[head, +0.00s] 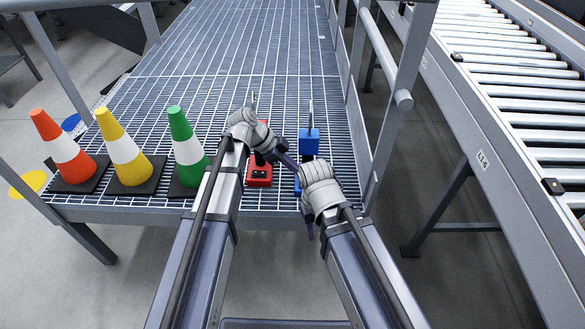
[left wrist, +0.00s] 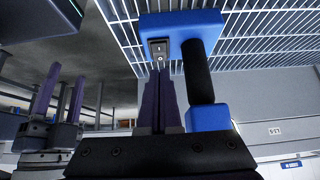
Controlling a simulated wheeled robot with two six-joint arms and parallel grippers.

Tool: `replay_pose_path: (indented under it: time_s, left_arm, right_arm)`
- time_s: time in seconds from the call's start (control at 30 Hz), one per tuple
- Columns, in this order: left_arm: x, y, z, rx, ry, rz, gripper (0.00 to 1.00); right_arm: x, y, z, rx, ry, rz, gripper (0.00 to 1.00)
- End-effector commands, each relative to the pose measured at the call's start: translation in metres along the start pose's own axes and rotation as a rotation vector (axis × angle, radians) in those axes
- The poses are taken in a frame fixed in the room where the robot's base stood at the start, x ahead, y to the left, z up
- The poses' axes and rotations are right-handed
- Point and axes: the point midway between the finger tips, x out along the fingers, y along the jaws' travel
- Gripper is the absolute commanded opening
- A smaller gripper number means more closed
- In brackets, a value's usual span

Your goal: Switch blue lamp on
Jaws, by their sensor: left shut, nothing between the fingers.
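The blue lamp (head: 309,140) stands on the grating near its front edge, partly hidden by my arms. In the left wrist view the blue lamp (left wrist: 208,24) shows a blue body with a black handle and a small rocker switch (left wrist: 158,48) in a grey plate. My left gripper (head: 292,164) is shut and empty. In the left wrist view its tips (left wrist: 160,68) are just below the switch; I cannot tell if they touch it. My right gripper (head: 310,228) hangs near the front edge. Its fingers (left wrist: 60,100) stand apart in the left wrist view. Whether the lamp is lit is unclear.
A red lamp (head: 259,175) stands left of the blue one. Orange (head: 66,150), yellow (head: 122,150) and green (head: 186,142) cones stand along the left front edge. A railing (head: 393,110) and a roller conveyor (head: 500,110) are on the right. The grating behind is clear.

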Motion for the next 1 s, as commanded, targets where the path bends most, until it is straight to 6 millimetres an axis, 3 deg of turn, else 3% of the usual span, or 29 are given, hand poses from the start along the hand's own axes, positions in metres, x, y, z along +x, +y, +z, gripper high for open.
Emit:
replay_pose_path:
  time_s: [0.03,0.1,0.5,0.7,1.0]
  left_arm:
    - [-0.010,0.000,-0.012,0.001,0.000,0.000,0.00]
    - [-0.016,0.001,-0.020,0.000,0.000,-0.001,0.00]
    - [-0.088,0.000,0.004,-0.002,0.000,-0.002,0.00]
    - [-0.102,0.000,0.009,-0.001,0.000,-0.002,0.00]
    - [-0.104,0.000,0.011,0.000,0.000,-0.001,0.00]
  right_arm:
    - [-0.015,0.001,0.001,0.000,0.000,-0.001,0.50]
    - [-0.025,0.002,0.001,0.001,0.000,-0.003,0.50]
    - [-0.067,0.005,0.004,0.003,-0.001,-0.010,0.50]
    - [-0.074,0.006,0.004,0.002,0.000,-0.010,0.50]
    - [-0.075,0.006,0.004,0.002,0.000,-0.010,0.50]
